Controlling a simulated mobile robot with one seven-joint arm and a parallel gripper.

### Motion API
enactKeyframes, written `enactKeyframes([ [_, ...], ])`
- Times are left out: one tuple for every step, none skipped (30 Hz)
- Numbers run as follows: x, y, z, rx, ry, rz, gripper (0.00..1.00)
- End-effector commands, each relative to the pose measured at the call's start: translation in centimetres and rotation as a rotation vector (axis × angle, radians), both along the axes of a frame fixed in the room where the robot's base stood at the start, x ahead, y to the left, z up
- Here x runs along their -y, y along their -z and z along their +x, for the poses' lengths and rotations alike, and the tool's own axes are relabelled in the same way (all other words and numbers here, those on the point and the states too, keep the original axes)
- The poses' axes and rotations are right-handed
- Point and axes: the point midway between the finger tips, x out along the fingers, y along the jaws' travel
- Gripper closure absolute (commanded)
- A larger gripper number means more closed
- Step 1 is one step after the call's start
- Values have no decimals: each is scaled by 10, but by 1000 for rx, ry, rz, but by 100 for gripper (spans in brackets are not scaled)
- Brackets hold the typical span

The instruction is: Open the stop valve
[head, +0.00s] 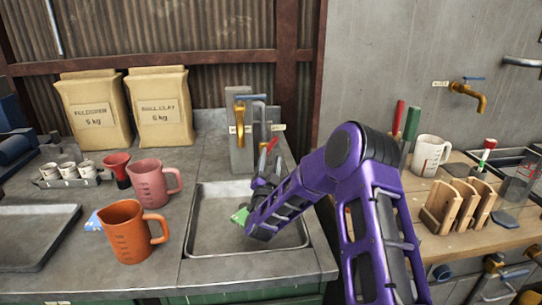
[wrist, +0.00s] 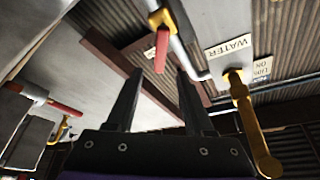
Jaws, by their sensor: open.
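The stop valve is a brass-yellow body with a red lever (wrist: 161,50), on a grey pipe at the top of the wrist view. In the head view a small red lever (head: 272,143) shows behind the sink. My gripper (wrist: 158,74) is open and empty. Its dark fingers point toward the red lever, whose end appears between the fingertips; I cannot tell whether they touch. In the head view my gripper (head: 264,160) is partly hidden, over the far side of the sink. A yellow tap (wrist: 247,110) hangs right of the fingers.
The metal sink (head: 200,225) lies under my arm, with a green item (head: 240,216) in it. An orange jug (head: 128,235) and a pink jug (head: 150,182) stand left of it. A second red-handled valve (wrist: 66,109) shows at left in the wrist view.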

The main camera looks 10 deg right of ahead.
Motion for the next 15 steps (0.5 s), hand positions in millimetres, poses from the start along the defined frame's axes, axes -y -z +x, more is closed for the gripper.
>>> enactKeyframes([
  [0,0,0,0,0,0,48],
  [0,0,0,0,0,0,48],
  [0,0,0,0,0,0,48],
  [0,0,0,0,0,0,48],
  [0,0,0,0,0,0,51],
  [0,0,0,0,-2,3,58],
  [1,0,0,1,-4,9,64],
  [3,0,0,1,-11,20,69],
  [5,1,0,1,-24,43,76],
  [7,2,0,2,-40,68,82],
  [9,3,0,3,-58,100,87],
  [13,4,0,6,-90,154,94],
  [16,5,0,6,-117,202,100],
  [19,6,-1,7,-148,254,100],
  [24,8,-2,7,-189,328,100],
])
